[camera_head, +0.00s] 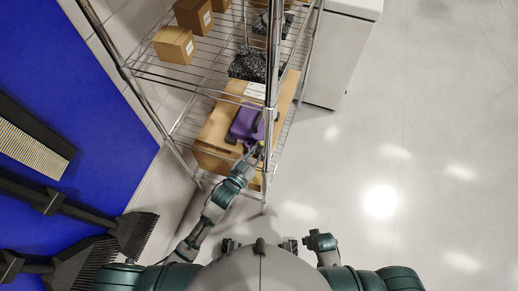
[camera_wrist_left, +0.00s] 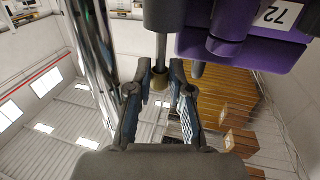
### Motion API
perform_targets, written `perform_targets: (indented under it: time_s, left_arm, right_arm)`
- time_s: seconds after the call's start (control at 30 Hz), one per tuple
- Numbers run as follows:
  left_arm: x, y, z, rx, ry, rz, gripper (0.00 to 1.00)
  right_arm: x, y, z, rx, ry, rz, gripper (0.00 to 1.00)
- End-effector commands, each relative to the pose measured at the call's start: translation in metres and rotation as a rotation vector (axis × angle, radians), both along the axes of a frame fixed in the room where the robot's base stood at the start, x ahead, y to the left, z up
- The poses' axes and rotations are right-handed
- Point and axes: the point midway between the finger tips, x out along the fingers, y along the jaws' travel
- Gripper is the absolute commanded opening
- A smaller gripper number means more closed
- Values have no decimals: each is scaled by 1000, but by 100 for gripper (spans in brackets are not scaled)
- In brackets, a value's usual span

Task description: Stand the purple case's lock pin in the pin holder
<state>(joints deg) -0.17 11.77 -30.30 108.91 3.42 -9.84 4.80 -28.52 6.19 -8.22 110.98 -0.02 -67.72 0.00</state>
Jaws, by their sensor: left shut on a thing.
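The purple case (camera_head: 245,122) lies on a brown cardboard box on the lower wire shelf. In the left wrist view, the purple case (camera_wrist_left: 250,30) shows at the top right with a white label reading 72. My left gripper (camera_head: 257,151) is at the case's near right side, beside the rack post. In the wrist view my left gripper (camera_wrist_left: 160,82) is shut on the brass-coloured end of the lock pin (camera_wrist_left: 161,52). The pin's silver shaft runs into a dark grey cylinder beside the case. I cannot make out the pin holder for certain.
The cardboard box (camera_head: 213,130) fills much of the lower shelf. A chrome rack post (camera_head: 272,60) stands close to my left gripper. Small boxes (camera_head: 174,45) sit on the upper shelf. A white cabinet (camera_head: 338,50) stands behind; the floor at right is clear.

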Motion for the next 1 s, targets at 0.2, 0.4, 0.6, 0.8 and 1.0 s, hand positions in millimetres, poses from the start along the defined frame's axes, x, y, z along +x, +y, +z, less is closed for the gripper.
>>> perform_targets:
  time_s: [0.2, 0.4, 0.6, 0.8, 1.0]
  left_arm:
    - [0, 1, 1, 0, 0, 0, 0]
    - [-1, 2, 1, 1, 0, 0, 0]
    - [-2, 3, 1, 0, 0, 0, 0]
    - [-2, 3, 0, 0, 0, 0, 0]
    - [-2, 3, 1, 0, 0, 0, 0]
  right_arm:
    - [-1, 0, 2, 0, 1, 0, 40]
    - [1, 0, 7, 0, -3, 0, 40]
    - [1, 0, 8, 0, -4, 0, 40]
    - [1, 0, 8, 0, -4, 0, 40]
    - [2, 0, 9, 0, -5, 0, 40]
